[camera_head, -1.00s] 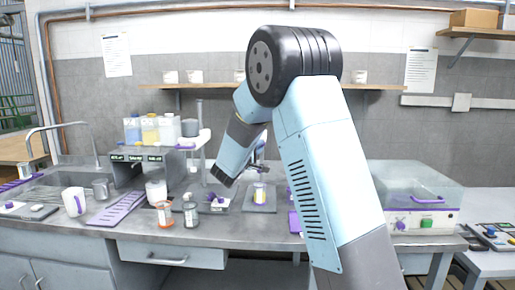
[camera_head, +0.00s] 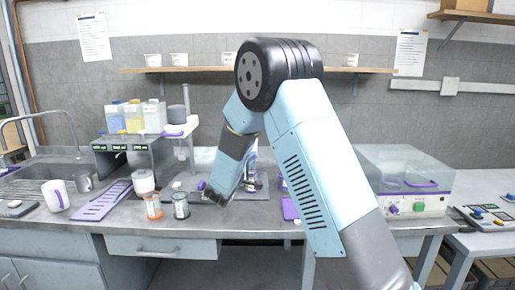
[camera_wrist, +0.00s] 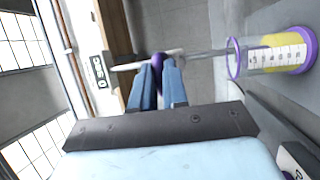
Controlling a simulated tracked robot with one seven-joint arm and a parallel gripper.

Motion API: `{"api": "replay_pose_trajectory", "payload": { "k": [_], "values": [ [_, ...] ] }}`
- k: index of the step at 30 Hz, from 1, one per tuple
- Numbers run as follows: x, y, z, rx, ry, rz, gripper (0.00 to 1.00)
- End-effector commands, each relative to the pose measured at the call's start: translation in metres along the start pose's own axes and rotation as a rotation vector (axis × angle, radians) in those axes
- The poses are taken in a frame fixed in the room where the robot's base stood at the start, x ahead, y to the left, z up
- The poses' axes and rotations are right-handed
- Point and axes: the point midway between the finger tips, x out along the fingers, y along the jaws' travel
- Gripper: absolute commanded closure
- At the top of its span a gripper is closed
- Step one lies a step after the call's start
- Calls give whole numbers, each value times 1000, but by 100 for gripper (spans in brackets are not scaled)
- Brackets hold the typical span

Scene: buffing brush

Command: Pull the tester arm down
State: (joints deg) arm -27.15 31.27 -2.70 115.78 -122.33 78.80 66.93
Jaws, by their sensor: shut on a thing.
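My gripper (camera_wrist: 159,68) is shut on a purple grip (camera_wrist: 157,60) in the wrist view. A thin pale rod (camera_wrist: 205,53), seemingly the tester arm, runs through this grip toward a clear graduated cup. The cup (camera_wrist: 278,52) has purple rims and yellow contents; in this turned view it lies at the upper right. Whether the rod touches the cup I cannot tell. In the head view my own arm covers most of the tester, and my fingertips are hidden. A little of the tester (camera_head: 259,184) shows right of my wrist.
Two small jars, one orange (camera_head: 153,206) and one dark (camera_head: 181,205), stand on the bench near my wrist. A purple rack (camera_head: 103,200) and a white mug (camera_head: 56,195) lie further left. A clear-lidded machine (camera_head: 405,180) stands at the right.

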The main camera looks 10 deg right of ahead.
Motion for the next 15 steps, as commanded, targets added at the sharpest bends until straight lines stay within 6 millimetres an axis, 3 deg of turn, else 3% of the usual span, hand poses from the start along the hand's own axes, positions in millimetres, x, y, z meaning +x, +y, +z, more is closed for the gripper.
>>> {"api": "replay_pose_trajectory", "payload": {
  "k": [4, 14, 15],
  "values": [
    [-2, -13, -2, 1, 8, 1, 100],
    [-3, -17, -1, 0, 8, -4, 100],
    [-3, -17, -1, -1, 8, -4, 83]
  ]
}}
